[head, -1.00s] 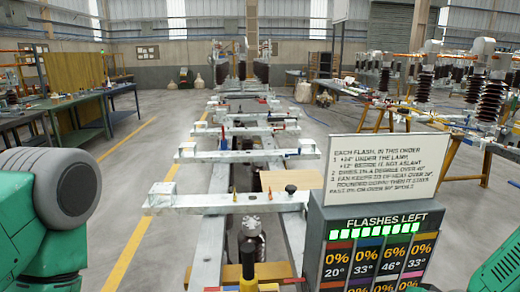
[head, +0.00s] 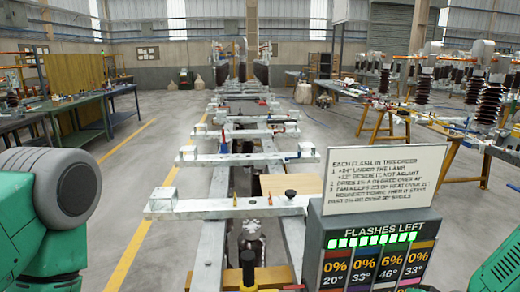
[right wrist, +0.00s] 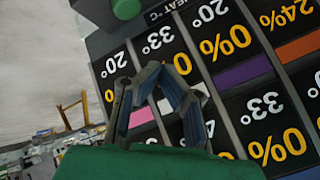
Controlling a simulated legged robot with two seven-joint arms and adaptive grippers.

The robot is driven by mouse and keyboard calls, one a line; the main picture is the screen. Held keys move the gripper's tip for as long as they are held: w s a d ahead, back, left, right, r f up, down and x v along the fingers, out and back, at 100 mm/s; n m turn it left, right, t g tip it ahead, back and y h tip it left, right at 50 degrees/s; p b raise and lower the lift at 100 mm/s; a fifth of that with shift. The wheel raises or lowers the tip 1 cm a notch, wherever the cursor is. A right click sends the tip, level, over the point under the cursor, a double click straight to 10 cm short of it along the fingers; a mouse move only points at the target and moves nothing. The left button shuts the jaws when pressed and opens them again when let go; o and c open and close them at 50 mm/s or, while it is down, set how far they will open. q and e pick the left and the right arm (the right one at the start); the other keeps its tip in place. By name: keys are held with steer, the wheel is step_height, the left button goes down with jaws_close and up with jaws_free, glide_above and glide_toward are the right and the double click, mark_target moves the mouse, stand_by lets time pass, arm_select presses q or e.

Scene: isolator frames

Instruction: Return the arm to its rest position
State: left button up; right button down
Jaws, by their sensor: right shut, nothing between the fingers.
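My right gripper (right wrist: 165,95) shows in the right wrist view with its dark linked fingers shut and nothing between them. It hangs in front of the dark display panel (right wrist: 180,60), whose readings appear upside down there. In the head view only a green part of my right arm shows at the lower right corner, and the right gripper is out of that picture. My left arm's green links and grey round joint fill the lower left. My left gripper is not in view.
The panel (head: 350,238) with green lights stands right of centre, close in front, with a text sign (head: 378,178) above it. A frame with pale crossbars (head: 228,204) runs away down the middle. Green workbenches (head: 70,112) stand left. Floor beside the yellow line (head: 140,228) is clear.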

steer(key=s+a+f+n+g+b, duration=0.1)
steer(key=s+f+n+g+b, duration=0.1)
steer(key=s+f, duration=0.4)
steer(key=s+a+f+n+g+h+b, duration=0.1)
steer(key=s+f+n+g+b, duration=0.2)
steer(key=s, duration=1)
steer(key=s+a+f+n+g+b, duration=0.1)
steer(key=s+f+n+g+b, duration=0.1)
steer(key=s+f, duration=0.8)
steer(key=shift+s+g+h+b, duration=0.15)
steer(key=shift+g+h+b, duration=0.25)
steer(key=shift+g, duration=0.2)
